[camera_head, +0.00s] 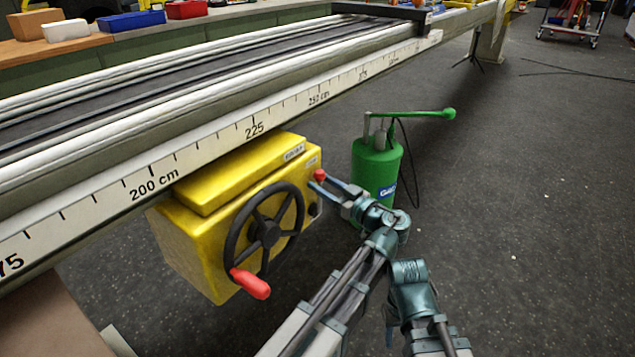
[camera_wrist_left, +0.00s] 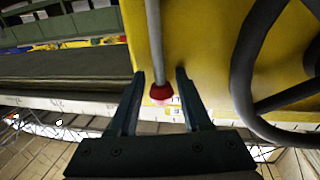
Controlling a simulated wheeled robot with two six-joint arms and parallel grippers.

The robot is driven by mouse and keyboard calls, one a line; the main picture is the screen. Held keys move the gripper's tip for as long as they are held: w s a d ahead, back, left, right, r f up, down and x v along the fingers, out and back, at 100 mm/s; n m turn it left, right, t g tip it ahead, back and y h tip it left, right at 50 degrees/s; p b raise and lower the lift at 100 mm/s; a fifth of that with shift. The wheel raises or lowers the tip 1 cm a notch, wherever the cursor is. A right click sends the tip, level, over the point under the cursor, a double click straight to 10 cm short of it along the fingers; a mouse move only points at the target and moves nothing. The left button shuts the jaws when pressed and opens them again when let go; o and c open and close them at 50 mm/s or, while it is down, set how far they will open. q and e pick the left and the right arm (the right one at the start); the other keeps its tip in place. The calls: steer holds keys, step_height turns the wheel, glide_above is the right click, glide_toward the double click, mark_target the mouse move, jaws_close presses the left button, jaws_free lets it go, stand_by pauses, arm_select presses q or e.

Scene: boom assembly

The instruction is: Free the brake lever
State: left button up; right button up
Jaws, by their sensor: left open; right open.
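The brake lever shows in the left wrist view as a grey rod (camera_wrist_left: 154,40) with a red knob (camera_wrist_left: 161,91) at its end. In the head view its red knob (camera_head: 320,175) is at the right side of the yellow gearbox (camera_head: 190,245). My left gripper (camera_head: 325,184) is open, its fingers pointing at the knob. In the left wrist view the knob lies between the two open fingers (camera_wrist_left: 159,74), with a gap on each side. My right gripper (camera_head: 390,325) is low at the bottom right of the head view, its fingers hard to make out.
A black handwheel (camera_head: 268,232) with a red handle (camera_head: 250,284) is on the gearbox front, close to the left gripper. A green pump (camera_head: 377,165) with a long lever stands behind the gripper. The scaled rail (camera_head: 200,176) runs above the gearbox.

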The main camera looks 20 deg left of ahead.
arm_select(q)
jaws_close()
stand_by(1.4)
